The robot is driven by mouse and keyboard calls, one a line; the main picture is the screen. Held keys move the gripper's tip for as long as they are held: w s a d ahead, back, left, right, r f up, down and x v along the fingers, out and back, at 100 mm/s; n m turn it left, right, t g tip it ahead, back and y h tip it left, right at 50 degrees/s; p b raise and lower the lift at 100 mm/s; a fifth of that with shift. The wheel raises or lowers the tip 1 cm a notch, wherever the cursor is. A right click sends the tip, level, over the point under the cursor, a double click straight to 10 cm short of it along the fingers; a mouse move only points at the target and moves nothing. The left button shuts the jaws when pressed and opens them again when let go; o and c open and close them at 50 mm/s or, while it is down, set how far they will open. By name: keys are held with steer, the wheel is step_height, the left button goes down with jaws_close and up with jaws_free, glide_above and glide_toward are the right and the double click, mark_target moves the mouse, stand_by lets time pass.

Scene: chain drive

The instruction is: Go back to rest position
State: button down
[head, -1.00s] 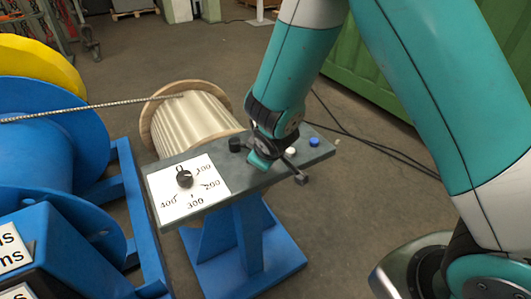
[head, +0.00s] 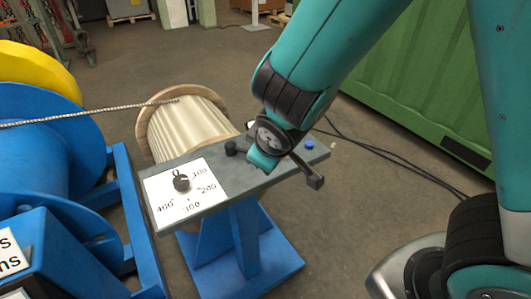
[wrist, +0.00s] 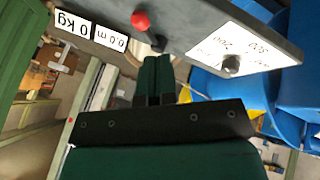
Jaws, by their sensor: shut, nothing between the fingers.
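My gripper (head: 262,162) is in front of the control panel (head: 215,210) in the head view, over the panel's right part. In the wrist view its two dark green fingers (wrist: 155,80) are together with nothing between them. My gripper and wrist hide part of the panel. The fingers appear apart from the panel.
The panel stands on a blue pedestal (head: 240,245). A wooden spool (head: 188,125) is behind it. Blue reels (head: 40,165) and a blue frame with a chain (head: 90,112) are at left. A green container (head: 440,85) is at right behind my arm. Open floor lies behind the spool.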

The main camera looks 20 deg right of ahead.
steer(key=s+a+r+g+y+p, duration=0.1)
steer(key=s+r+g+y, duration=0.1)
steer(key=s+r, duration=0.5)
steer(key=s+r+m+g+y+p, duration=0.1)
steer(key=s+r+g, duration=0.3)
steer(key=s+r, duration=0.4)
steer(key=s+y, duration=0.1)
steer(key=s, duration=0.2)
steer(key=shift+s+a+g+y+p, duration=0.15)
steer(key=shift+a+g+y+p, duration=0.2)
steer(key=shift+a+g+y, duration=0.05)
steer(key=shift+a, duration=0.15)
